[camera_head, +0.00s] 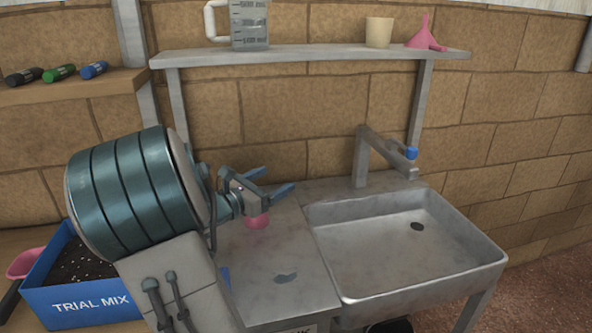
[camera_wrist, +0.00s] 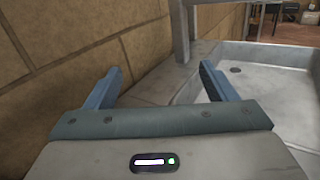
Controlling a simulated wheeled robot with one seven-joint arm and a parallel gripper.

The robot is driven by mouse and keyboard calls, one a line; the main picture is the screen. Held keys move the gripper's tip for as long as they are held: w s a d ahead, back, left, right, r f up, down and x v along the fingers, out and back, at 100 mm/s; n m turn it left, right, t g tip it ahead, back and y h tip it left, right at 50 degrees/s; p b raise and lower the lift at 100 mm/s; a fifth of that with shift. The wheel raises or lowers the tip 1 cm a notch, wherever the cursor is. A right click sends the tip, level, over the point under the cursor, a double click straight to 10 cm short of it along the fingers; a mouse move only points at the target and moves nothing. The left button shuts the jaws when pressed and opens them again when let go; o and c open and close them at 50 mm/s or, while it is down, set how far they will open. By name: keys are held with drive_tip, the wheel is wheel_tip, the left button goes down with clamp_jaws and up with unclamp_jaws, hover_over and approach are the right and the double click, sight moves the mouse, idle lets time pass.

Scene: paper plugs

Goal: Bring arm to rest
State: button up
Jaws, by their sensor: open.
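My gripper (camera_head: 275,183) is open and empty above the metal counter (camera_head: 278,258), left of the sink (camera_head: 400,245). Its two blue fingers point toward the back right in the head view. In the wrist view my gripper (camera_wrist: 160,85) shows nothing between its spread fingers. The brick wall (camera_wrist: 70,70) is close on the left there, and the sink basin (camera_wrist: 275,85) lies beyond the right finger.
A shelf (camera_head: 310,57) above the counter holds a measuring jug (camera_head: 249,25), a beige cup (camera_head: 379,32) and a pink funnel (camera_head: 424,36). A faucet (camera_head: 385,155) rises behind the sink. A blue "TRIAL MIX" box (camera_head: 85,303) and a pink bowl (camera_head: 24,263) are at lower left. Markers (camera_head: 58,73) lie on the left shelf.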

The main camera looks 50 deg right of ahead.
drive_tip(key=s+d+r, duration=0.2)
drive_tip(key=s+r, duration=0.2)
drive_tip(key=s, duration=0.2)
drive_tip(key=shift+s+d+p, duration=0.15)
drive_tip(key=shift+s+p, duration=0.05)
drive_tip(key=shift+p, duration=0.1)
drive_tip(key=s+a+m+t+y+p, duration=0.1)
drive_tip(key=a+m+y+p, duration=0.4)
drive_tip(key=a, duration=1.4)
drive_tip(key=s+a+f+m+t+y+p, duration=0.1)
drive_tip(key=a+m+t+y+p, duration=0.3)
drive_tip(key=a+m+y, duration=0.7)
drive_tip(key=a+y+p, duration=0.1)
drive_tip(key=a+y, duration=0.1)
drive_tip(key=a, duration=0.7)
drive_tip(key=shift+s+a, duration=0.15)
drive_tip(key=shift+a, duration=0.15)
